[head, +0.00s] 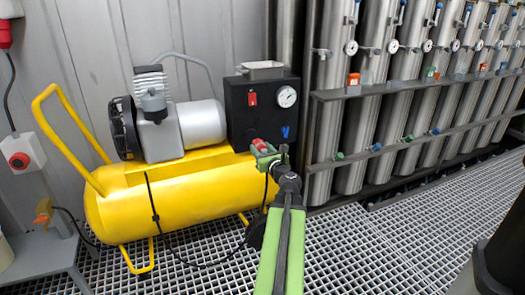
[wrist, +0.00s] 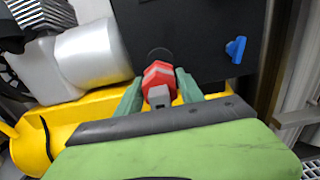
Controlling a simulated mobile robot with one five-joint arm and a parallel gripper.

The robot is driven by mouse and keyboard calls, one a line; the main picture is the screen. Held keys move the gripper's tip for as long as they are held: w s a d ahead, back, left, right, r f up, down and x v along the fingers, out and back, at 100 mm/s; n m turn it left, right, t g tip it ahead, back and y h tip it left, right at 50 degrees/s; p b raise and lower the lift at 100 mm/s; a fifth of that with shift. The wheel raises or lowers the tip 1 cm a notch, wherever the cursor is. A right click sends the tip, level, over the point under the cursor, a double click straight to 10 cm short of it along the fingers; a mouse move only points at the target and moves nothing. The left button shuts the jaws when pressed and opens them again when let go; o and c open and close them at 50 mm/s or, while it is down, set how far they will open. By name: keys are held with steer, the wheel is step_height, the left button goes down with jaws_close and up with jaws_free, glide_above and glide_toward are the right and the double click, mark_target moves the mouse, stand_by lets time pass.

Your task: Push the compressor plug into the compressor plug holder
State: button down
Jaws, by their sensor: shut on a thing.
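The compressor plug is red with a grey end (head: 260,145); in the wrist view it shows as a red body (wrist: 158,73) between the green fingers. My gripper (head: 266,155) is shut on it, in front of the lower part of the black box (head: 237,108). In the wrist view my gripper (wrist: 158,90) has one finger on each side of the plug. A dark round fitting (wrist: 159,53) on the box face shows just beyond the plug and looks like the plug holder. The plug hides part of it. I cannot tell whether they touch.
The yellow compressor (head: 180,200) stands left of my arm, with its motor (head: 165,115) on top. The box carries a red switch, a gauge (head: 287,96) and a blue fitting (head: 285,132). Steel vessels (head: 365,90) stand right behind rails. A black cable lies on the grating (head: 370,245).

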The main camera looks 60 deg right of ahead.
mark_target(256, 142)
steer(key=shift+x, duration=2.65)
steer(key=shift+w+d, duration=0.15)
steer(key=shift+d, duration=0.05)
steer(key=shift+w+d, duration=0.3)
steer(key=shift+w, duration=0.15)
steer(key=c, duration=0.7)
jaws_free()
steer(key=shift+o, duration=0.2)
steer(key=shift+a, duration=0.15)
